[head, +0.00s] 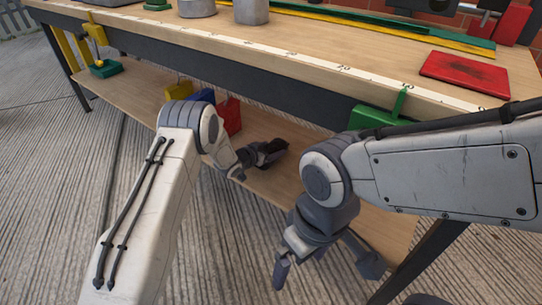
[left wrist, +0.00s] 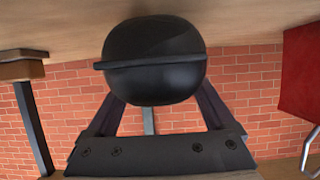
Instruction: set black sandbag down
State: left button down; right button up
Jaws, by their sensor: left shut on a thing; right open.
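The black sandbag (left wrist: 155,62) fills the upper middle of the left wrist view, between the two fingers of my left gripper (left wrist: 155,100). In the head view my left gripper (head: 257,158) reaches in over the bench's lower shelf (head: 135,97), shut on the black sandbag (head: 272,148). The sandbag is small and dark there, and I cannot tell whether it touches the shelf. My right gripper (head: 325,265) is open and empty, pointing down in front of the bench.
On the shelf, a red block (head: 230,115) stands beside a partly hidden blue thing and a yellow one (head: 178,90). A green-and-yellow clamp (head: 103,67) is at the left. The benchtop (head: 300,40) holds metal cylinders (head: 251,11) and a red pad (head: 465,73). A brick wall (left wrist: 255,90) stands behind.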

pick_arm(q)
jog(key=shift+w+f, duration=0.1)
jog(key=shift+f, duration=0.55)
pick_arm(e)
jog(key=shift+f, duration=0.5)
pick_arm(q)
jog(key=shift+r, duration=0.1)
grip_release()
jog(key=shift+f, duration=0.3)
jog(key=shift+r, duration=0.2)
jog(key=p+v, duration=0.5)
jog(key=v, duration=0.7)
jog(key=shift+f, duration=0.2)
pick_arm(e)
notch_tip(320, 180, up, 5)
jog(key=shift+r, duration=0.1)
